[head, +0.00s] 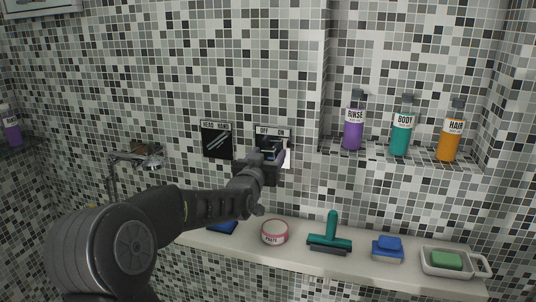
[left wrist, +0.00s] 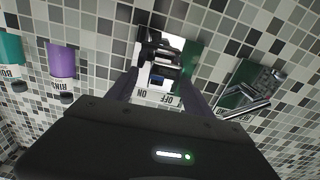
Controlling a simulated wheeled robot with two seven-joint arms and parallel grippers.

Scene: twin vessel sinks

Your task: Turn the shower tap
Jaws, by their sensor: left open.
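The shower tap's wall plate (head: 270,132), labelled OFF and ON, is on the mosaic wall in the middle of the head view, mostly hidden behind my left gripper (head: 272,154). In the left wrist view the plate's label (left wrist: 157,98) shows upside down between my two open fingers. A dark, shiny tap fitting (left wrist: 158,48) shows beyond the fingertips. My left gripper is open and faces the plate, with nothing clearly held; whether a finger touches the fitting I cannot tell. My right gripper is not in view.
A second dark plate (head: 216,140), labelled HEAD HAND, is left of the tap. A chrome fitting (head: 138,158) is further left. Bottles stand on the right niche shelf (head: 425,160). The lower ledge (head: 300,254) holds a round tin, green squeegee, blue item and soap dish.

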